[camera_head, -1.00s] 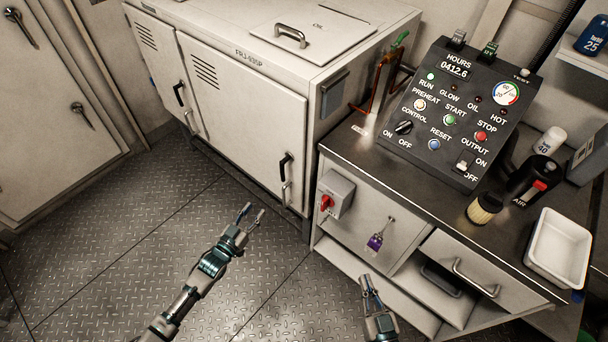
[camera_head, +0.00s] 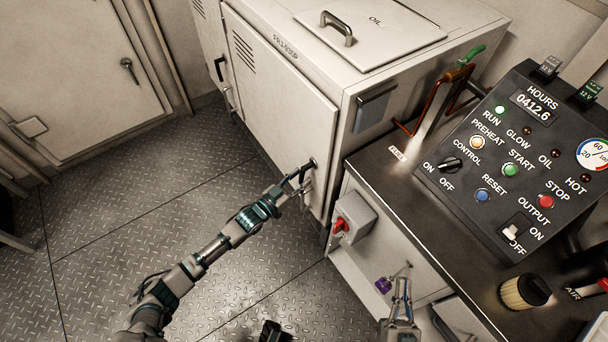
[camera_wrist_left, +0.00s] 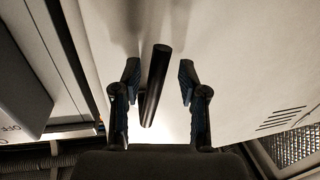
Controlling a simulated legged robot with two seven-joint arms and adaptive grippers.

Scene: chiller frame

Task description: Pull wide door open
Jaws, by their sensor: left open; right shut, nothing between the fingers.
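The wide white door (camera_head: 265,100) of the chiller cabinet is shut, with vent slots near its top left. Its dark bar handle (camera_wrist_left: 154,85) stands upright between the open fingers of my left gripper (camera_wrist_left: 159,90) in the left wrist view, with gaps on both sides. In the head view my left gripper (camera_head: 296,182) is at the handle on the door's right edge and partly hides it. A smaller latch sits just below the handle. My right gripper (camera_head: 402,290) is shut and empty in front of the counter.
A counter (camera_head: 405,205) with a black control panel (camera_head: 520,150) stands right of the cabinet. A grey switch box with a red knob (camera_head: 340,225) sticks out beside the door. The metal floor (camera_head: 150,220) before the door is open.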

